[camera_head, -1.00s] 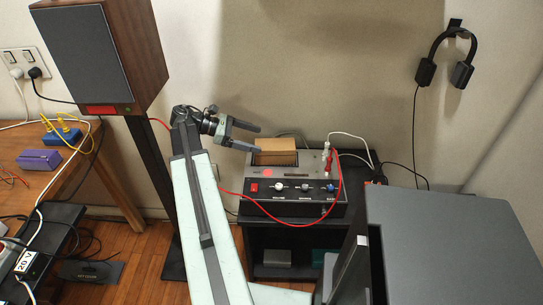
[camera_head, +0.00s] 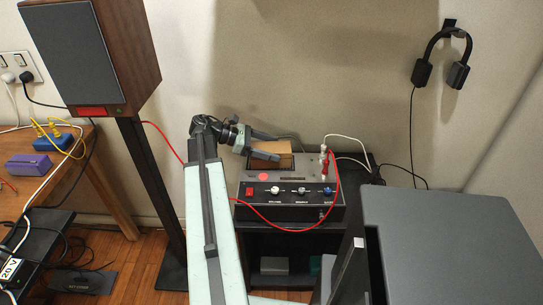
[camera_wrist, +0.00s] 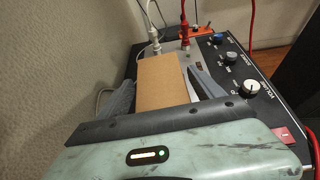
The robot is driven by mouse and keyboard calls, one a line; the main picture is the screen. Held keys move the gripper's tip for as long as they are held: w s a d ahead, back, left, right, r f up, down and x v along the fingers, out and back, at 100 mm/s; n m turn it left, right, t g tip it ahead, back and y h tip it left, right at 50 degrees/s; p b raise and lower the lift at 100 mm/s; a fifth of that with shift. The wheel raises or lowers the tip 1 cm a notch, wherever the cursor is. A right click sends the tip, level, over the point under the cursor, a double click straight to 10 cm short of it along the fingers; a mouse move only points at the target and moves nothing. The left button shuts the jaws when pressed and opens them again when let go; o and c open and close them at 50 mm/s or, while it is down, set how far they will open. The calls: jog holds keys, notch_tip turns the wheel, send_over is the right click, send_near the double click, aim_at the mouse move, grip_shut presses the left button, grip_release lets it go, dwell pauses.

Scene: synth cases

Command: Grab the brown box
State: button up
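The brown box (camera_head: 273,148) sits on top of the grey control unit (camera_head: 262,182), toward its back. It also shows in the wrist view (camera_wrist: 162,80), upright between my two fingers. My gripper (camera_head: 278,147) is at the box, with one finger on each side of it. In the wrist view my gripper (camera_wrist: 162,76) is open, with a narrow gap between the box and the right finger. The left finger is very close to the box; I cannot tell if it touches. The box's lower part is hidden in the wrist view.
Red and white plugs (camera_head: 325,162) with cables stand up from the unit right of the box. Knobs line its front. A dark speaker (camera_head: 90,60) stands at left, and a grey surface (camera_head: 450,240) lies at right. The wall is close behind the unit.

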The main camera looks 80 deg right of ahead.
aim_at(271, 147)
jog(key=c, duration=1.2)
notch_tip(271, 147, up, 10)
jog(key=p, duration=1)
